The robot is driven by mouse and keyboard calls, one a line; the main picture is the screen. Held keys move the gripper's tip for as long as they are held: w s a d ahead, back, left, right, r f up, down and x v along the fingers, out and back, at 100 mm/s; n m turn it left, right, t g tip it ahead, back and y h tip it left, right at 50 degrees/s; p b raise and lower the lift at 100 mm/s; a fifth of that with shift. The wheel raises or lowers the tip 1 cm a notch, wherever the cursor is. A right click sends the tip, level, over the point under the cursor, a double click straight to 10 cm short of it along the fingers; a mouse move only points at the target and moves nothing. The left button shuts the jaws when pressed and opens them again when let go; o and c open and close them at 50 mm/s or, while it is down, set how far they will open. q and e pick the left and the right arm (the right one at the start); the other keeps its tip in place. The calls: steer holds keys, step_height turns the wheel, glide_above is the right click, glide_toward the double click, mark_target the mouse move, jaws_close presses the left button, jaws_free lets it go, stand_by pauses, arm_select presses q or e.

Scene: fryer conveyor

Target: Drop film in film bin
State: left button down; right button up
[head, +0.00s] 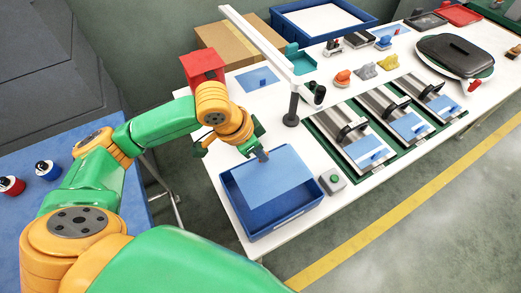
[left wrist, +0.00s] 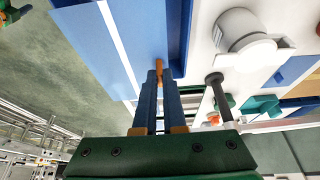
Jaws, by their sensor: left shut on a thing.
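My left gripper (head: 263,155) is over the back edge of a dark blue open bin (head: 279,225) on the white table. It is shut on the edge of a light blue film sheet (head: 268,184). The sheet spans above the bin's opening and hides much of its inside. I cannot tell whether the sheet touches the bin. In the left wrist view the two blue fingers (left wrist: 158,82) are close together at the blue sheet (left wrist: 92,48), with a small orange part at their tips. My right gripper is not in view.
Slanted metal fixtures with blue sheets (head: 368,150) lie to the right. A red box (head: 202,67) stands behind my left arm. A blue table (head: 80,148) is at left.

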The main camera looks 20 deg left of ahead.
mark_target(260, 161)
arm_select(q)
step_height(260, 161, down, 3)
steer(key=b, duration=0.2)
steer(key=shift+f+b, duration=0.2)
steer(key=shift+b, duration=0.2)
step_height(260, 161, down, 5)
steer(key=shift+b, duration=0.95)
steer(key=shift+f, duration=0.55)
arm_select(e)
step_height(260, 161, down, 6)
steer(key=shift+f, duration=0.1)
arm_select(q)
steer(key=shift+c, duration=1.8)
jaws_free()
steer(key=shift+r, duration=0.1)
step_height(260, 161, up, 10)
steer(key=p, duration=1.2)
steer(key=shift+p, duration=0.4)
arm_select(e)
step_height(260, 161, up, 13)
